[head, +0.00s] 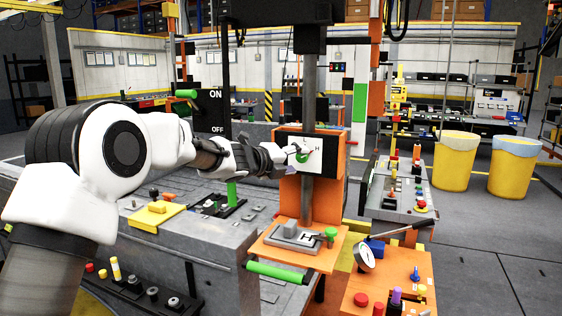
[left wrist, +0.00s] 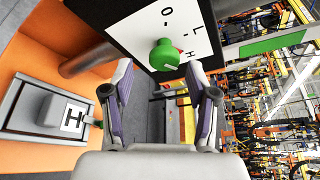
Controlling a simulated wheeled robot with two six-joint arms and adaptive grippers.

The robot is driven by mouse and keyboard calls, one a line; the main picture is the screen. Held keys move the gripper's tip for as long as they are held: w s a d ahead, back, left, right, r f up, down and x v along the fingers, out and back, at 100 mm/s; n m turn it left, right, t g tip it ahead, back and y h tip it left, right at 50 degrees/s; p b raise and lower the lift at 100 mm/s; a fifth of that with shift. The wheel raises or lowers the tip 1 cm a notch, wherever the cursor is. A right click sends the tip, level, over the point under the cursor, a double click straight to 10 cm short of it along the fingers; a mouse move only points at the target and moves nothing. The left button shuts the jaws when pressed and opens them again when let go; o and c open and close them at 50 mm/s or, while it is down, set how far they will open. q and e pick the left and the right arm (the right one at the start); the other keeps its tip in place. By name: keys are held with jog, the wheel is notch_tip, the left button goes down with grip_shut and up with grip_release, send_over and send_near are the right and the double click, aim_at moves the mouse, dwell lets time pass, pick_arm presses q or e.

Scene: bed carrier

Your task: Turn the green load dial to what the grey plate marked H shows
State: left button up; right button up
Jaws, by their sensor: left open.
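The green load dial (head: 303,156) sits on a white plate (head: 317,147) on the orange post. In the left wrist view the dial (left wrist: 165,57) shows a pale mark, and its white plate (left wrist: 187,28) carries the marks O, L and H. Which mark the dial points to is unclear. The grey plate marked H (head: 291,238) lies on the orange shelf below; it also shows in the left wrist view (left wrist: 45,108). My left gripper (head: 288,157) is open, its fingers in front of the dial on both sides, apparently not closed on it. My right gripper is out of view.
A green knob (head: 331,232) stands beside the grey plate, and a green bar (head: 278,272) runs below the shelf. An orange table (head: 395,275) with a gauge and coloured knobs is to the right. Grey consoles lie under my left arm.

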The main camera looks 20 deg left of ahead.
pick_arm(q)
jog(key=v, duration=0.9)
jog(key=shift+s+a, duration=0.15)
jog(key=shift+a, duration=0.15)
